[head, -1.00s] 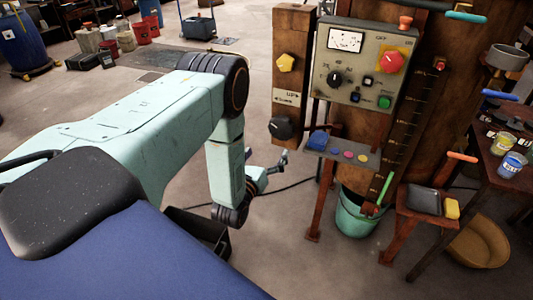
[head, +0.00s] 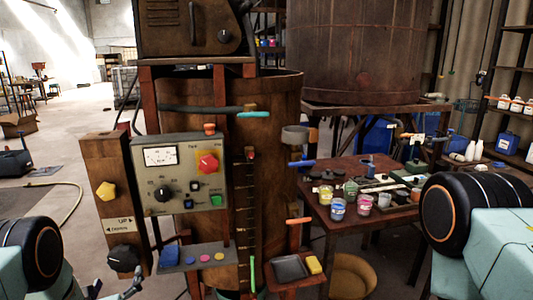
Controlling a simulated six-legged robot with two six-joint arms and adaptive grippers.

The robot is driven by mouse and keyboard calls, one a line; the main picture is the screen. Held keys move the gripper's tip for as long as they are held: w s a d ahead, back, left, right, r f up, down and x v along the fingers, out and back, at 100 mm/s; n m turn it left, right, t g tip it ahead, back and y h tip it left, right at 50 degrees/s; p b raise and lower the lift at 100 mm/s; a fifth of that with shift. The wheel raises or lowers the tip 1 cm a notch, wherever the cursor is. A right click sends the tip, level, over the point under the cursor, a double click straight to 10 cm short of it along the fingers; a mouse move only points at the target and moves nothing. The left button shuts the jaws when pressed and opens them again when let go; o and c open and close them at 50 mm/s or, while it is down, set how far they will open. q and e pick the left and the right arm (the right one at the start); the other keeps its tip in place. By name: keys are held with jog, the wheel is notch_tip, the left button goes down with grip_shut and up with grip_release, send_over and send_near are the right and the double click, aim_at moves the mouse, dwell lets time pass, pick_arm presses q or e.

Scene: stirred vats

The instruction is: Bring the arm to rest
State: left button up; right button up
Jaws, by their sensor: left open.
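My left gripper (head: 128,284) shows small at the lower left of the head view, just below the control post. It is open, with nothing seen between its fingers. The round black joint of my left arm (head: 40,254) is at the lower left corner. My right arm (head: 470,218) shows at the right edge as a black joint and pale green links. Its gripper is out of view.
A control panel (head: 182,177) with a meter and a red knob is fixed to a wooden vat (head: 282,120). A shelf (head: 205,258) and a black knob (head: 124,258) are near my left gripper. A table (head: 330,190) with paint jars stands right of the vat. Open floor lies left.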

aim_at(123, 263)
pick_arm(q)
jog(key=shift+x, duration=2.95)
jog(key=shift+s, duration=0.1)
